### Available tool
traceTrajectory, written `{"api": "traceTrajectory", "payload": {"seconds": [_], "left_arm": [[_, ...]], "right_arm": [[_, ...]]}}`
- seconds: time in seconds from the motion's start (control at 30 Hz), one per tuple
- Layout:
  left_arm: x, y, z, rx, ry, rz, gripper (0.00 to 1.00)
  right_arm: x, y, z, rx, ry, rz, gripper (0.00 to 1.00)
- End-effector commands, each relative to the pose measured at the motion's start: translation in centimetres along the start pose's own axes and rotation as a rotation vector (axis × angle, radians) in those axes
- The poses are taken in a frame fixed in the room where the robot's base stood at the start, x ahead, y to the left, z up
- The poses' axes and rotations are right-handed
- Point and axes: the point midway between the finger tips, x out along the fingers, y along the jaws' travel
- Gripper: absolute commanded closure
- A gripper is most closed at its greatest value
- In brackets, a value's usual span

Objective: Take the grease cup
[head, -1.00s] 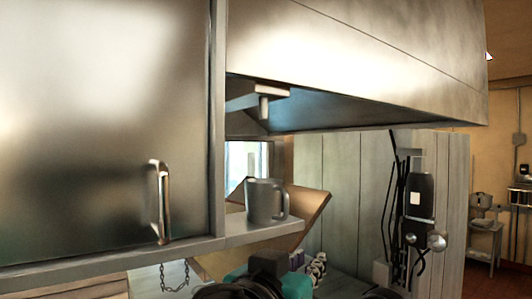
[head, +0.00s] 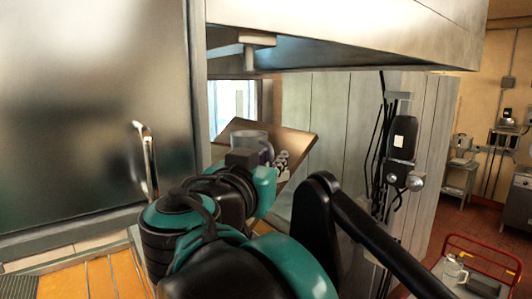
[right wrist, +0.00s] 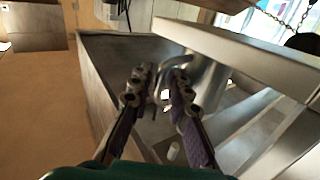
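The grease cup, a grey metal mug (head: 264,147), sits on the shelf under the hood, partly hidden by my right arm in the head view. In the right wrist view the cup (right wrist: 208,82) stands upright on the ledge, with its curved handle between and just beyond my fingers. My right gripper (right wrist: 160,75) is open, its two fingers apart on either side of the handle. Whether they touch it cannot be told. In the head view the right gripper (head: 282,160) is small, at the cup's right side. My left gripper is not in view.
A steel hood (head: 350,40) hangs above the shelf. A steel door with a handle (head: 146,160) is on the left. A tilted brown board (head: 298,143) is behind the cup. A red-railed cart (head: 480,250) stands at the lower right.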

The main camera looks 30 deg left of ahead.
Motion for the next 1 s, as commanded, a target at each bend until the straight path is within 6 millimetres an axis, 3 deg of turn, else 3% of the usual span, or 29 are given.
{"api": "traceTrajectory", "payload": {"seconds": [0.07, 0.13, 0.17, 0.73, 0.87, 1.0], "left_arm": [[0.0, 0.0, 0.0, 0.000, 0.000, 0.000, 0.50], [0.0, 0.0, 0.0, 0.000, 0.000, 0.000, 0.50], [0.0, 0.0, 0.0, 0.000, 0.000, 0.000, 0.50], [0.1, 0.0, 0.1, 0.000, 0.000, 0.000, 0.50], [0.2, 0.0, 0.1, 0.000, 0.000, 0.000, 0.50], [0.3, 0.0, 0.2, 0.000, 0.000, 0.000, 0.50]], "right_arm": [[0.0, 0.0, 0.0, 0.000, 0.000, 0.000, 0.82], [0.0, 0.0, 0.0, 0.000, 0.000, 0.000, 0.98], [0.0, 0.0, 0.0, 0.000, 0.000, 0.000, 1.00], [0.0, 0.0, -0.3, 0.000, 0.000, 0.000, 1.00], [0.0, -0.1, -1.4, 0.000, 0.000, 0.000, 1.00], [0.0, -0.2, -3.8, 0.000, 0.000, 0.000, 1.00]]}}
